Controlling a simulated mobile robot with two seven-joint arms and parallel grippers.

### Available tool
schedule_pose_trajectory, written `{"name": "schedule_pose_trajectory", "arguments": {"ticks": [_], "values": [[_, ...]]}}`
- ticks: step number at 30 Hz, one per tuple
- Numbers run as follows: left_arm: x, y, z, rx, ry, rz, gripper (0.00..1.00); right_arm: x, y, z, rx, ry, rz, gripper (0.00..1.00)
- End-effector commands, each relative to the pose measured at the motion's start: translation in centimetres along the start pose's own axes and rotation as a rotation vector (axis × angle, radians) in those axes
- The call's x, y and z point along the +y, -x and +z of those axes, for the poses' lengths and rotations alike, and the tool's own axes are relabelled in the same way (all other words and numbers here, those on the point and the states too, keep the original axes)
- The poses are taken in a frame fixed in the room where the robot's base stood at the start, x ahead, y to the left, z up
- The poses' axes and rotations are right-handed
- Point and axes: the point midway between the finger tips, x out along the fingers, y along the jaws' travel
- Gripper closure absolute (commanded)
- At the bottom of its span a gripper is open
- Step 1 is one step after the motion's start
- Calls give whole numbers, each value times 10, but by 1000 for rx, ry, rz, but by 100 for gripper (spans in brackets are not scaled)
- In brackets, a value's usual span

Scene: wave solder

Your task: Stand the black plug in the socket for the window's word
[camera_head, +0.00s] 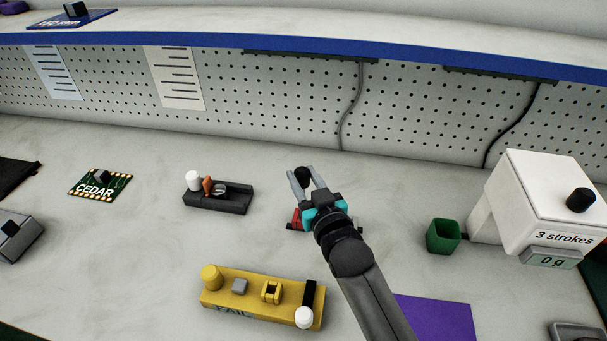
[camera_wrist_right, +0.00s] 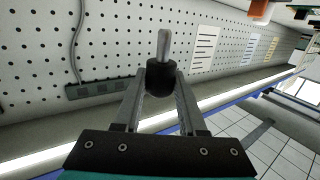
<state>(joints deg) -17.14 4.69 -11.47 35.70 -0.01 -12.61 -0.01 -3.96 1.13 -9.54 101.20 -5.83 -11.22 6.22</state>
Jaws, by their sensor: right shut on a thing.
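My right gripper (camera_head: 303,182) is shut on the black plug (camera_head: 301,174) and holds it above the bench. In the right wrist view the plug (camera_wrist_right: 160,80) is a black cylinder with a grey metal pin, gripped between the two fingers (camera_wrist_right: 160,92). A yellow fixture (camera_head: 215,300) lies on the near bench with a window (camera_head: 233,312) on its front face that appears to read FAIL. A yellow peg, a grey block, a yellow square piece, a black strip and a white knob are on its top. I cannot tell which parts are sockets. My left gripper is out of view.
A dark block (camera_head: 232,205) with a white peg and orange lever stands left of my gripper. A red piece (camera_head: 296,219) is partly hidden behind my gripper. The CEDAR board (camera_head: 100,183), green cup (camera_head: 443,236), white dispenser (camera_head: 535,195) and purple sheet (camera_head: 440,318) surround it.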

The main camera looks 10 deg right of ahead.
Motion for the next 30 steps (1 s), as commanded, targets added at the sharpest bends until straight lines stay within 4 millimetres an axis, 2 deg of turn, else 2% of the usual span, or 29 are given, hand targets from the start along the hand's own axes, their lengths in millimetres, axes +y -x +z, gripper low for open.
{"name": "schedule_pose_trajectory", "arguments": {"ticks": [1, 15, 21, 30], "values": [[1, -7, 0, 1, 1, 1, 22, 0, 0, 10, -2, -1, 1, 100], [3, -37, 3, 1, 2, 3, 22, 0, -4, 55, -2, -1, 1, 100], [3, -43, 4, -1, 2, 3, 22, 0, -4, 64, 0, -1, 1, 100], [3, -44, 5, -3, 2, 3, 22, 0, -5, 66, 0, -1, 1, 100]]}}
